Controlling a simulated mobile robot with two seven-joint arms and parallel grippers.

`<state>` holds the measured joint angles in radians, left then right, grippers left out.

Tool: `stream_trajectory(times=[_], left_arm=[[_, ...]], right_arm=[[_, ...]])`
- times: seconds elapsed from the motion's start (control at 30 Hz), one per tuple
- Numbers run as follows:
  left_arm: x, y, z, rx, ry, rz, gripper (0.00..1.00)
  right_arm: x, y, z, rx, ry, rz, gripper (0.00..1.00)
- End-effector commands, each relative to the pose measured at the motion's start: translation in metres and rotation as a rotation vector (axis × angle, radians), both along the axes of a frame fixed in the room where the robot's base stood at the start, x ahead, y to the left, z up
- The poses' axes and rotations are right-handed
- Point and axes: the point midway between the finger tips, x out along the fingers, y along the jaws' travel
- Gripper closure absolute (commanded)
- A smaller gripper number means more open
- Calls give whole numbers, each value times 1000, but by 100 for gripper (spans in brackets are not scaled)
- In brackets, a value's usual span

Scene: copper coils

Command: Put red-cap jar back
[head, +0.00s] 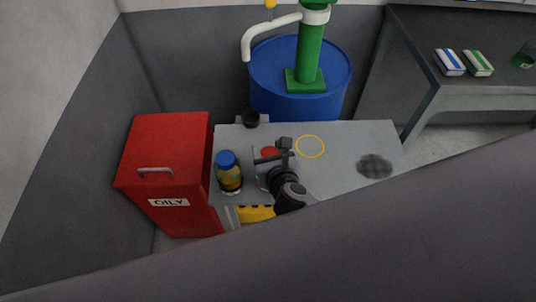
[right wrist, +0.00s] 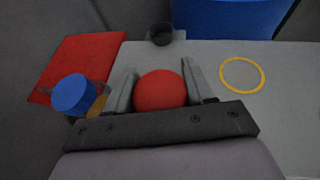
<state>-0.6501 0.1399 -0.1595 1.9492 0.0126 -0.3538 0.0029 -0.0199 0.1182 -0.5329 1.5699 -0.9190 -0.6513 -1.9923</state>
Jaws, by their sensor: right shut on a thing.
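A red-cap jar (head: 268,152) stands on or just above the grey table, mostly hidden behind my right gripper in the head view; its red cap (right wrist: 160,89) shows between the fingers in the right wrist view. My right gripper (right wrist: 161,86) is shut on this jar, with one finger on each side of the cap. The gripper (head: 275,157) also shows in the head view. Whether the jar touches the table cannot be told. A blue-cap jar (head: 230,178) stands to its left. My left gripper is not in view.
A yellow ring (head: 310,146) is marked on the table right of the gripper. A dark smudge (head: 374,166) lies farther right. A black cup (head: 251,119) stands at the back edge, before a blue drum (head: 270,75). A red bin (head: 165,150) stands at the left.

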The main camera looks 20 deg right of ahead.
Motion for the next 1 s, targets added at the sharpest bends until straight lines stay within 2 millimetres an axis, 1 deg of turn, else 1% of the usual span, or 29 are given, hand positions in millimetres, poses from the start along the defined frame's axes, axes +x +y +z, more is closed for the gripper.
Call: stream_trajectory(times=[0.03, 0.07, 0.27, 0.4, 0.43, 0.47, 0.5, 0.77, 1.0], left_arm=[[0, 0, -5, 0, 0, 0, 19], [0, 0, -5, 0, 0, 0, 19], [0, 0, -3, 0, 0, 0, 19], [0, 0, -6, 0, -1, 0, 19], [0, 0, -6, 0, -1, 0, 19], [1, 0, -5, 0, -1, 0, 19], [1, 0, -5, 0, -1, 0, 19], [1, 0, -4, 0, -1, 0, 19], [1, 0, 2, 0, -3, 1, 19]], right_arm=[[0, 1, -7, 3, -1, 1, 100], [0, 1, -8, 2, -2, 1, 100], [1, 1, -7, 2, -3, 1, 100], [1, 1, -10, 2, -3, 1, 100], [0, 0, -12, 0, 0, 1, 43], [0, 0, -11, 0, 0, 1, 34], [0, 0, -11, 0, 0, 1, 21], [0, 0, -11, 1, 0, 1, 21], [0, -2, -4, 0, 0, 1, 21]])
